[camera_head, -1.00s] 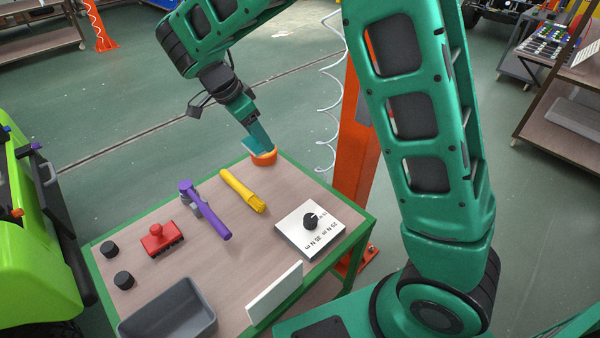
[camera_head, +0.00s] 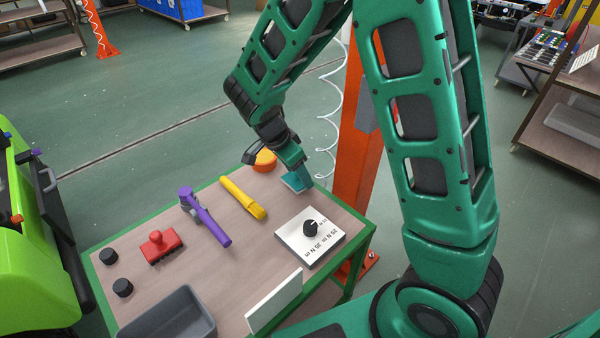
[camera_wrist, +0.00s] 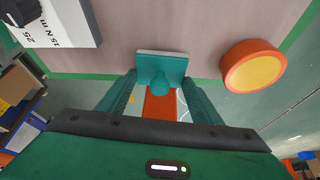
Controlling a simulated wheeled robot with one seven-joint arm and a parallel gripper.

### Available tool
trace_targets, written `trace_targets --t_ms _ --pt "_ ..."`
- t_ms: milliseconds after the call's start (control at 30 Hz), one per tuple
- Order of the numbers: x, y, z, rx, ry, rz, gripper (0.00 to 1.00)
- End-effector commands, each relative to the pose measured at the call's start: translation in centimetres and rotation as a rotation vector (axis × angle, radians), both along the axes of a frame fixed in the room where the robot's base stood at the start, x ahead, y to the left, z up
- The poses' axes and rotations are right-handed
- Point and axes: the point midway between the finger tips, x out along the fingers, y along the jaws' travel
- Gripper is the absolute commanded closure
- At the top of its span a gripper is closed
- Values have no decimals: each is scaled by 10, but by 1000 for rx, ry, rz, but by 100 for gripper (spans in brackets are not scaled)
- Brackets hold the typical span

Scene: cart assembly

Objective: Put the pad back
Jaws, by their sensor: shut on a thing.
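My gripper (camera_wrist: 155,95) is shut on the teal pad (camera_wrist: 161,68) by its rounded knob, with one finger on each side. In the head view the pad (camera_head: 296,183) shows as a small teal plate under the fingertips, near the table's far right edge. I cannot tell whether it touches the table top or hangs just above it. A round orange dish (camera_wrist: 253,67) with a yellow-orange inside stands right of the pad in the wrist view. In the head view the dish (camera_head: 264,160) is left of my gripper, partly hidden behind my wrist.
The wooden table (camera_head: 250,240) has a green frame. On it are a white dial box (camera_head: 300,247), yellow tool (camera_head: 242,196), purple tool (camera_head: 212,222), red stamp-like block (camera_head: 160,246), black knobs (camera_head: 109,257) and a grey bin (camera_head: 175,320). An orange post (camera_head: 357,140) stands close behind the pad.

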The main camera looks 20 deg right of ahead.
Motion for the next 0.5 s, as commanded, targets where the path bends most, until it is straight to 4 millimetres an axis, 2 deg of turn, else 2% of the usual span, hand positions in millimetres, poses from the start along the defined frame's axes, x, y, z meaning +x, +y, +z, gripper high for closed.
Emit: trace_targets --t_ms 100,367,400,467,500 --pt "0 0 -8 0 1 -1 62" --pt "0 0 -9 0 0 -1 62" --pt "0 0 -9 0 0 -1 39" --pt "0 0 -9 0 0 -1 24" --pt "0 0 -9 0 0 -1 21"
